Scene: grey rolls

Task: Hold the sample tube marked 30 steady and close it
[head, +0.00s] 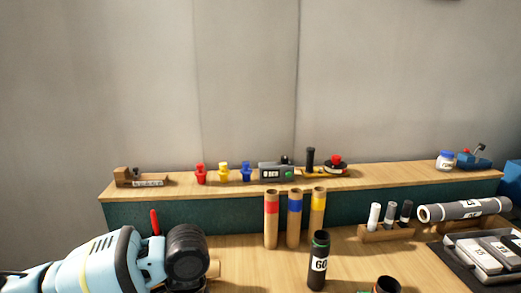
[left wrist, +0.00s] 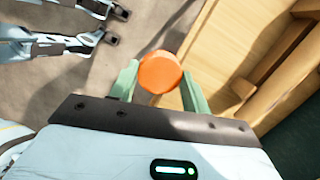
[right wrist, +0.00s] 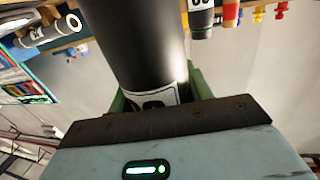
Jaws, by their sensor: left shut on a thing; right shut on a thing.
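My left gripper (left wrist: 158,82) is shut on a round orange cap (left wrist: 158,70), seen end-on between its green fingers. My right gripper (right wrist: 155,95) is shut on a thick black tube (right wrist: 135,40) with a white label (right wrist: 155,97); the label's number is mostly hidden, so I cannot read it. In the head view an open dark tube mouth (head: 387,285) shows at the bottom edge; I cannot tell for certain whether it is the held tube. A black tube marked 60 (head: 318,265) stands upright on the bench, its top open. My left arm is at the lower left of the head view.
Cardboard tubes with red, blue and yellow bands (head: 294,225) stand behind the 60 tube. Markers in a wooden holder (head: 385,235), a grey roll (head: 465,210) and a dark tray (head: 450,262) are at right. A raised shelf (head: 220,183) runs along the back.

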